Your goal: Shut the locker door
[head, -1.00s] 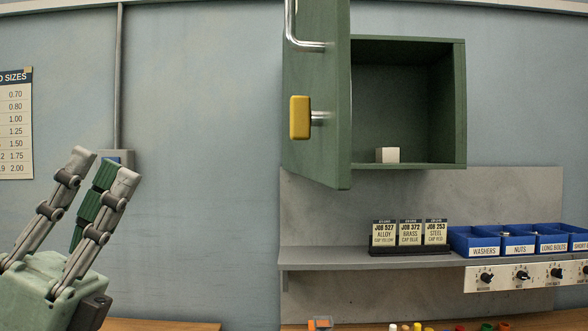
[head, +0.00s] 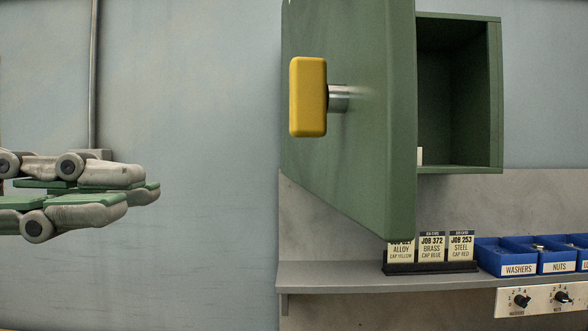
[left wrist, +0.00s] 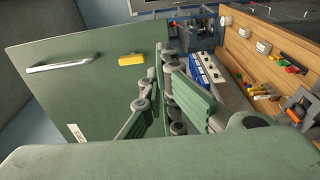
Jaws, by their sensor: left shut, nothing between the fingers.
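The green locker door (head: 370,120) stands open, swung out toward me, and hides the left part of the green locker (head: 492,95). A yellow knob (head: 308,97) sticks out of its face on a metal stem. In the left wrist view the door (left wrist: 40,95) fills the left side, with its metal handle (left wrist: 63,65) and yellow knob (left wrist: 131,58). My left gripper (head: 148,189) is shut and empty, pointing right, left of the door with a gap in the head view. Its fingers (left wrist: 168,55) overlap the door's edge in the left wrist view; contact is unclear. My right gripper is not in view.
A white block (head: 420,155) inside the locker is mostly hidden by the door. Below is a grey shelf (head: 340,281) with job cards (head: 432,250) and blue bins (head: 517,258).

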